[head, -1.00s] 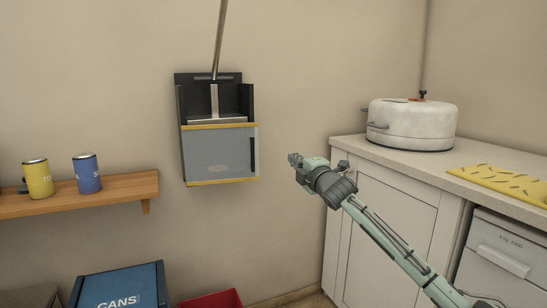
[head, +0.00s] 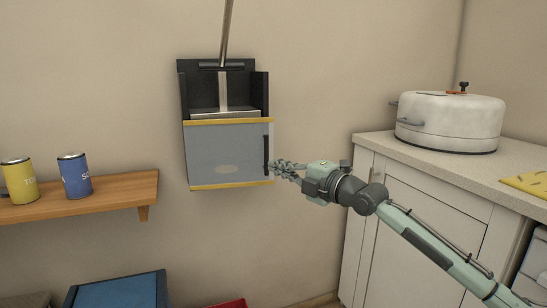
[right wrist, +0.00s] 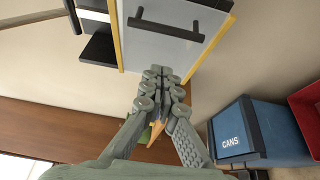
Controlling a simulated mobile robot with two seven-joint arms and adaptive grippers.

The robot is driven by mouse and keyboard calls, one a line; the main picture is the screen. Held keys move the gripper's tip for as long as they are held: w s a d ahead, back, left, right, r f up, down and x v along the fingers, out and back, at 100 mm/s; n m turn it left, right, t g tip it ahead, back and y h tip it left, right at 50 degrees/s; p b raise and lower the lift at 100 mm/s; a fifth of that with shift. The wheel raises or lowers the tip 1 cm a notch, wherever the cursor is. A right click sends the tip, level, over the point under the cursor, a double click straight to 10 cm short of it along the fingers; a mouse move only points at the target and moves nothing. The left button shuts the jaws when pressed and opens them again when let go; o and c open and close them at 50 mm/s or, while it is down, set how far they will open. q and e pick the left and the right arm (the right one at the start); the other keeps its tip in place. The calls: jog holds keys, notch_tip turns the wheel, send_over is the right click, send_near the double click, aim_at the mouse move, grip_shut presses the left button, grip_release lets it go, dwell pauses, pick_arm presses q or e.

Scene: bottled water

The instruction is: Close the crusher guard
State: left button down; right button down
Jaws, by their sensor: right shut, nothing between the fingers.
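The crusher (head: 222,88) is a black wall-mounted box with a metal lever rising from it. Its guard (head: 215,150) is a grey panel with yellow top and bottom edges, in front of the crusher's lower part; I cannot tell whether it is fully shut. The guard's dark handle (head: 266,155) stands upright near its right edge. My right gripper (head: 277,168) is shut and empty, with its fingertips just right of the handle. In the right wrist view the fingertips (right wrist: 164,76) are by the guard (right wrist: 176,46), near the handle (right wrist: 167,27); contact is unclear. My left gripper is out of view.
A wooden shelf (head: 85,203) at left holds a yellow can (head: 20,183) and a blue can (head: 75,176). A blue bin (head: 118,292) stands below. A counter (head: 415,154) at right carries a white round pot (head: 450,122). The wall around the crusher is clear.

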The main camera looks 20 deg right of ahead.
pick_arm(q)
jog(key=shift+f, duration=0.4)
pick_arm(e)
jog(key=shift+w+d, duration=0.2)
jog(key=shift+w, duration=2.7)
jog(key=shift+d+f, duration=0.1)
jog(key=shift+d, duration=0.05)
